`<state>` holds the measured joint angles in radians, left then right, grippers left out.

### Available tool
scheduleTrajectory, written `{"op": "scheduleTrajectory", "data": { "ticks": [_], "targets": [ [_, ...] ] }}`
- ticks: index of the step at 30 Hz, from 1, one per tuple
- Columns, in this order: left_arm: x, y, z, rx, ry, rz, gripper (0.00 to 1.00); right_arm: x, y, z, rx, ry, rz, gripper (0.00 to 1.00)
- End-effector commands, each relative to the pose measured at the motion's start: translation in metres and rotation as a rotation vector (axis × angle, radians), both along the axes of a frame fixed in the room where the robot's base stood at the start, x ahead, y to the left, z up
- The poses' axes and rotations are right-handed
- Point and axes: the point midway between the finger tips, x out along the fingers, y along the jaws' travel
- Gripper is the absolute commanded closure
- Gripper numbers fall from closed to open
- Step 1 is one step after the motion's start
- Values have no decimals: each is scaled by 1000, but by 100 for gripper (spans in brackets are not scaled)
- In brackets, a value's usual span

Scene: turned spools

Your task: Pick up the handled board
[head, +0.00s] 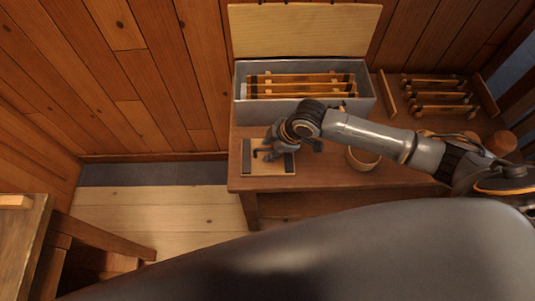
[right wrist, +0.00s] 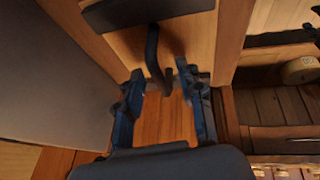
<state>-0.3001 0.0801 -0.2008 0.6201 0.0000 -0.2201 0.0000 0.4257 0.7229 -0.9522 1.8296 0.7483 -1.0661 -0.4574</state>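The handled board (head: 269,168) is a light wooden plate with a dark strip near each end. It lies at the left end of the workbench. My right gripper (head: 281,146) is over the board and hides part of it. In the right wrist view the board (right wrist: 188,42) shows with its dark bent handle (right wrist: 154,55). The open fingers of my right gripper (right wrist: 164,92) are spread, with the handle's near end between the fingertips. I cannot tell whether they touch it. My left gripper is not in view.
A grey open-lidded box (head: 303,108) holding several wooden bars stands behind the board. A round wooden container (head: 362,159) is to the right, partly behind my arm. A rack of spools (head: 440,96) stands at the back right. The bench's front left edge is close.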

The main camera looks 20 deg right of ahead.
Motion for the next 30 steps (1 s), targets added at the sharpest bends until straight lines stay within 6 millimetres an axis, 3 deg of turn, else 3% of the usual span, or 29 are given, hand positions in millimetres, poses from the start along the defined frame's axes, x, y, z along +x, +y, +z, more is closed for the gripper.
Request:
{"op": "scheduleTrajectory", "data": {
  "ticks": [10, 15, 30],
  "targets": [
    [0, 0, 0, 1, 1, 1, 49, 2, 3, -9, 0, 0, 1, 65],
    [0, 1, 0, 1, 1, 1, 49, 2, 3, -9, 0, 0, 0, 99],
    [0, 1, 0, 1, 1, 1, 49, 4, 4, -6, 4, -5, 0, 100]
  ]
}}
